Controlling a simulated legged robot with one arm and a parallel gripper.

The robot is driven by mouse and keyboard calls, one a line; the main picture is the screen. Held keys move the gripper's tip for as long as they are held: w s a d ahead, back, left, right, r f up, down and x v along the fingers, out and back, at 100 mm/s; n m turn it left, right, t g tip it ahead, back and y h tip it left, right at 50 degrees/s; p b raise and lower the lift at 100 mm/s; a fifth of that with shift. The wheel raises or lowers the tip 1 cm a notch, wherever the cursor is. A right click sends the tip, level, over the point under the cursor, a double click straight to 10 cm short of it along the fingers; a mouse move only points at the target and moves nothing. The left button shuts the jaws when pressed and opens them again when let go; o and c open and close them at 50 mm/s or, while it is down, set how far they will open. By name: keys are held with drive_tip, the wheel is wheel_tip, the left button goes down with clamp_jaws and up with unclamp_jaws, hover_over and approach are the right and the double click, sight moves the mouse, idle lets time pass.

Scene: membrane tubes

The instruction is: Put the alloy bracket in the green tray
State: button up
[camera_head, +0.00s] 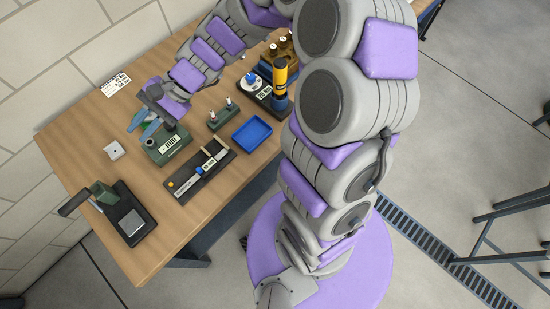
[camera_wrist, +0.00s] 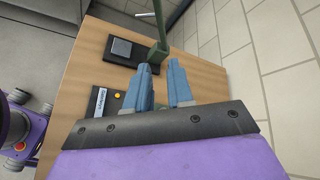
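I cannot make out the alloy bracket in either view. The only clear tray is blue (camera_head: 251,134), and it looks empty.
A dark stand with a green post (camera_head: 128,217) is at the table's left end. A black board with a tool (camera_head: 203,171) lies at the front edge. A yellow-and-black cylinder (camera_head: 280,78) stands at right. Bare wood surrounds the block.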

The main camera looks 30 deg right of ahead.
drive_tip(key=s+d+r+n+g+h, duration=0.15)
drive_tip(key=s+d+n+h, duration=0.4)
drive_tip(key=s, duration=0.75)
drive_tip(key=s+d+n+h, duration=0.1)
drive_tip(key=s+d+h, duration=0.2)
drive_tip(key=s+d, duration=0.2)
drive_tip(key=s+d+n+h, duration=0.2)
drive_tip(key=s+d, duration=0.4)
drive_tip(key=d, duration=0.4)
drive_tip(key=shift+d+r+h, duration=0.2)
drive_tip(key=shift+d+h, duration=0.2)
drive_tip(key=shift+h, duration=0.45)
